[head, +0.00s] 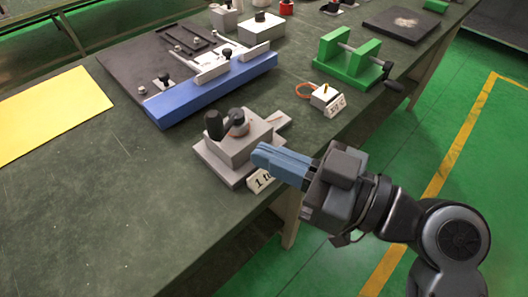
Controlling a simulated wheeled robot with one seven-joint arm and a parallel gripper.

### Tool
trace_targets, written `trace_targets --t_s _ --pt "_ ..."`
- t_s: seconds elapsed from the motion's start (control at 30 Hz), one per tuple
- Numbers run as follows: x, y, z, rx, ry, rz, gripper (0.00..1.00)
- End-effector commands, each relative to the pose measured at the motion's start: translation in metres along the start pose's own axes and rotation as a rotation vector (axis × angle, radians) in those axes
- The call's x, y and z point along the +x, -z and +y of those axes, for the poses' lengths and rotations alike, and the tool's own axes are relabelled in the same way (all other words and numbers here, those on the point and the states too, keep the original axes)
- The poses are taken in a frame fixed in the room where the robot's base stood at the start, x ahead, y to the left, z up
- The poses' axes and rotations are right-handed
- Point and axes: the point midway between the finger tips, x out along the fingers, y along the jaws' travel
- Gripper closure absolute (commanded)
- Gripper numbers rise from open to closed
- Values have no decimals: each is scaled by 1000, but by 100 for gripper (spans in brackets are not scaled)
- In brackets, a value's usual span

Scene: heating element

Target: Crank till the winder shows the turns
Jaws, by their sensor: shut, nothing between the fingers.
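The winder (234,148) is a light grey block on a flat base near the front edge of the bench. A dark crank knob (213,125) stands upright on its top, on the left of a round grey hub (239,122). A white label (262,180) leans at its front right corner; its marking is partly hidden by my gripper, so I cannot read it fully. My gripper (259,156) is shut and empty, with blue fingers pointing left. In the picture its tips overlap the winder's right side; I cannot tell whether they touch it.
A blue-fronted fixture (217,90) stands behind the winder. A green vise (347,60) with a black handle and a small labelled block (325,96) with a copper ring stand to the right. A yellow sheet (48,112) lies left. The bench's front left is clear.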

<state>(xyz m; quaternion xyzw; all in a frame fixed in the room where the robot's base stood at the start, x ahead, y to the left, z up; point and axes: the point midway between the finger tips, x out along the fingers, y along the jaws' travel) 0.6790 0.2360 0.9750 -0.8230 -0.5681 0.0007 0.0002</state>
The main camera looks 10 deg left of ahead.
Motion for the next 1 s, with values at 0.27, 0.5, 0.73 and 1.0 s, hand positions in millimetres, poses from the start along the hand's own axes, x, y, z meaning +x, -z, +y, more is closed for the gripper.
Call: trace_targets --t_s 0.27,0.5,0.73,1.0 --pt "-41 -2 -4 0 -5 0 100" --pt "-71 0 -8 -1 -3 0 100" --pt "-78 0 -9 -1 -1 0 100" --pt "-82 -18 -7 80 -93 -29 100"
